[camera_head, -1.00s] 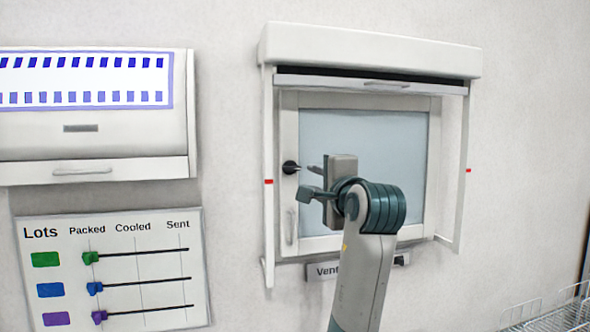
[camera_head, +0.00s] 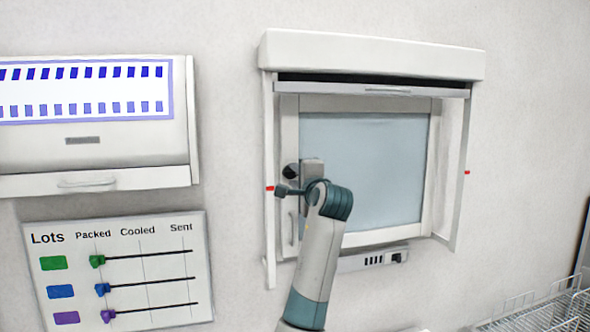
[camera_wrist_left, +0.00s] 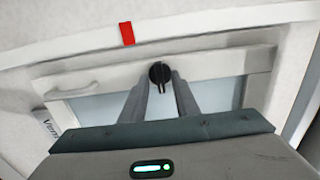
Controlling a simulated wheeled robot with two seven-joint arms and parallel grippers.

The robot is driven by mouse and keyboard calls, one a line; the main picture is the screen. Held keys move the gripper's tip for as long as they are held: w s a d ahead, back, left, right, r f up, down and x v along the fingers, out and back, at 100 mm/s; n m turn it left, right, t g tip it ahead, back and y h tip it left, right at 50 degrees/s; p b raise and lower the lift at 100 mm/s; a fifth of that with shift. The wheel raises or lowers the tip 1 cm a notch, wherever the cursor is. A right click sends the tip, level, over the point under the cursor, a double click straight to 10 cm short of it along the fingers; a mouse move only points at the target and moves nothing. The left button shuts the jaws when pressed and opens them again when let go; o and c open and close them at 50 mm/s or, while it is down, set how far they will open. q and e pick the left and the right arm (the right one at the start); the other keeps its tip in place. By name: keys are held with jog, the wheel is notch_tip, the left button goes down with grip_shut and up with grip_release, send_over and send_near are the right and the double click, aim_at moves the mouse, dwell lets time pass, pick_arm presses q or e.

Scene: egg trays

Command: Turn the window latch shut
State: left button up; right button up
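The window latch (camera_head: 290,171) is a black knob on the left side of the white window frame (camera_head: 288,118). It is partly hidden by my left gripper in the head view. In the left wrist view the latch (camera_wrist_left: 159,72) shows between my fingers, its short lever pointing down toward the palm, which is rightward in the head view. My left gripper (camera_wrist_left: 162,86) is open, with one grey finger on each side of the latch. I cannot tell whether either finger touches it. The pale blue pane (camera_head: 365,170) fills the frame. My right gripper is not in view.
A white hood (camera_head: 370,55) juts out above the window. Side posts with red marks (camera_head: 270,188) flank it. A pale handle (camera_head: 292,228) sits below the latch. A Lots board (camera_head: 120,270) and a cabinet (camera_head: 95,150) are at left, a wire rack (camera_head: 545,310) at lower right.

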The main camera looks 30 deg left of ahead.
pick_arm(q)
jog(key=shift+w+a, duration=0.25)
jog(key=shift+a, duration=0.05)
grip_shut()
